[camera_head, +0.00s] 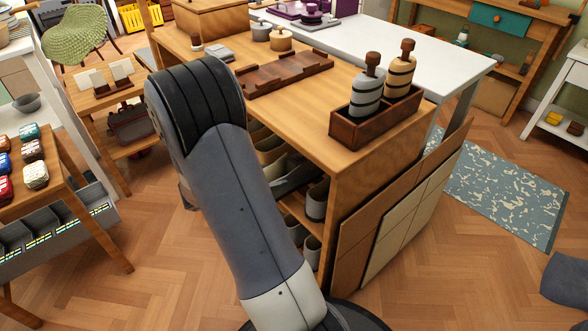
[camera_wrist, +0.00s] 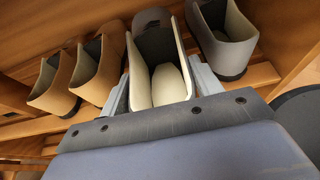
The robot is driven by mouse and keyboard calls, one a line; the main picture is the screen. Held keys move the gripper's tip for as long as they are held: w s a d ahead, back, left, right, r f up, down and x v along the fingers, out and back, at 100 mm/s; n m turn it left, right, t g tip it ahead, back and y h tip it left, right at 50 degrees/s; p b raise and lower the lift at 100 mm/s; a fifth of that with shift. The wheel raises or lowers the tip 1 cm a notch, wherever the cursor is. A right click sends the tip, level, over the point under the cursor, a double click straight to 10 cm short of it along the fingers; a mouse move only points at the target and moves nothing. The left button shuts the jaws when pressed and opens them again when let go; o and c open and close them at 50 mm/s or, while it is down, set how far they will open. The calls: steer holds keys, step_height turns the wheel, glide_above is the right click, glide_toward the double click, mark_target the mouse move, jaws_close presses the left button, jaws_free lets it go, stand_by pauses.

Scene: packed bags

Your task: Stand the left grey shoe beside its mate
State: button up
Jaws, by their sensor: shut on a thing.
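My gripper (camera_wrist: 160,72) is shut around a grey shoe (camera_wrist: 165,88) with a cream lining, one pale blue finger on each side of it. Its open end faces the wrist camera. A second grey shoe (camera_wrist: 222,42), also cream inside, stands on the shelf just right of the held one, with a small gap at the right finger. I cannot tell whether the held shoe touches the shelf. In the head view my arm hides most of the gripper, and a grey shoe (camera_head: 317,200) shows at the shelf's right end.
Two tan shoes (camera_wrist: 98,72) stand left of the held shoe on the wooden shelf (camera_wrist: 262,76). The shelf's side wall is close on the right. The wooden counter top (camera_head: 300,100) is above, bearing a dark rack and a box with two striped bottles. More shoes show on a lower shelf (camera_head: 312,250).

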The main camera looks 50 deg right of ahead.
mark_target(291, 162)
steer(key=d, duration=0.3)
steer(key=d+b, duration=0.1)
steer(key=d, duration=0.2)
steer(key=s+d+b, duration=0.1)
steer(key=d, duration=0.2)
steer(key=shift+f+b, duration=0.9)
steer(key=shift+f, duration=0.8)
steer(key=shift+f, duration=0.15)
steer(key=o, duration=1.3)
steer(key=shift+r, duration=0.2)
steer(key=p+v, duration=0.3)
steer(key=v, duration=0.9)
steer(key=shift+f+p, duration=0.1)
steer(key=shift+p, duration=0.25)
steer(key=shift+d+f, duration=0.1)
